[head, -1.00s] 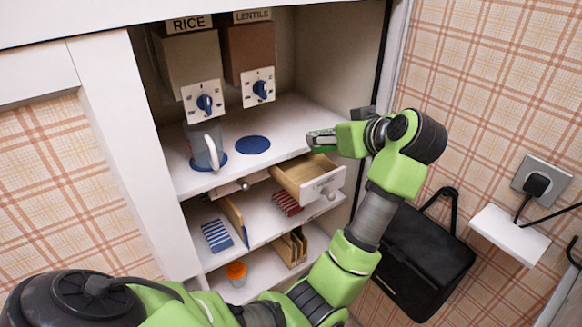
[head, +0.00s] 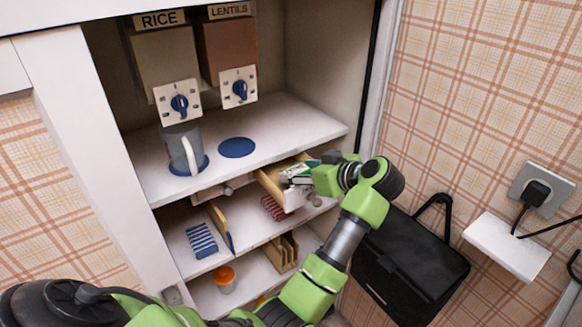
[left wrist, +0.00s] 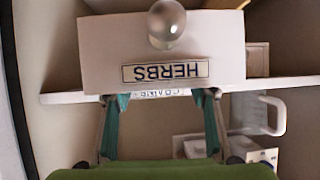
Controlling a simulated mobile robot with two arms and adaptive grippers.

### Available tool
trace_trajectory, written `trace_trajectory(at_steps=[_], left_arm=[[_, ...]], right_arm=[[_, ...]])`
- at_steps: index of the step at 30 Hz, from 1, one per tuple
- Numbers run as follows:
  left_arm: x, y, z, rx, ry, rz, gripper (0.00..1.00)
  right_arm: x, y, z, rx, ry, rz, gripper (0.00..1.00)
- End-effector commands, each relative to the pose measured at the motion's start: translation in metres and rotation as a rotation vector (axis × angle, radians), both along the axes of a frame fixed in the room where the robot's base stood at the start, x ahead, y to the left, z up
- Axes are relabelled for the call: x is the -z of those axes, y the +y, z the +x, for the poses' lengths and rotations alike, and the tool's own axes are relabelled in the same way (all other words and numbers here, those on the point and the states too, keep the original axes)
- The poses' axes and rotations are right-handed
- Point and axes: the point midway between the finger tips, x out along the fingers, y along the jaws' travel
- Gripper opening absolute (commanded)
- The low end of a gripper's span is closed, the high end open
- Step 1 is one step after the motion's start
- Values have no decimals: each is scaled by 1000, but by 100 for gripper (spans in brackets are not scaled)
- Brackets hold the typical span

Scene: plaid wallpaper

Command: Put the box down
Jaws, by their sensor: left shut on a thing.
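My left gripper (head: 300,170) is shut on a small box (head: 294,174) with a pale side and some green, at the open wooden drawer (head: 272,183). In the left wrist view, the drawer front (left wrist: 105,55) is white, with a round knob and an upside-down "HERBS" label. There, a pale strip of the box (left wrist: 160,93) with partly hidden lettering shows between the fingertips (left wrist: 162,97), just past the drawer front's edge. The gripper hides most of the box. I cannot tell whether the box touches the drawer floor. My right gripper is not in view.
A grey mug (head: 178,150) stands under the RICE dispenser (head: 165,65), beside an empty blue disc (head: 237,148). Lower shelves hold a blue striped item (head: 201,240), a red one (head: 273,208) and an orange-lidded jar (head: 224,278). A black bag (head: 410,262) hangs at right.

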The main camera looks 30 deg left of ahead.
Motion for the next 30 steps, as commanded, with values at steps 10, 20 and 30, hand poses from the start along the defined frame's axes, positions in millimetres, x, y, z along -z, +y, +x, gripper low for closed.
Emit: trace_trajectory(at_steps=[10, 20, 30], left_arm=[[6, 39, 13, 1, 3, 2, 34], [13, 38, 13, 0, -2, 1, 34], [16, 38, 13, 0, -1, 0, 59]], right_arm=[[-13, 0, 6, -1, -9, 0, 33], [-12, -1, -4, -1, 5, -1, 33], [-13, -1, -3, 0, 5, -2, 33]])
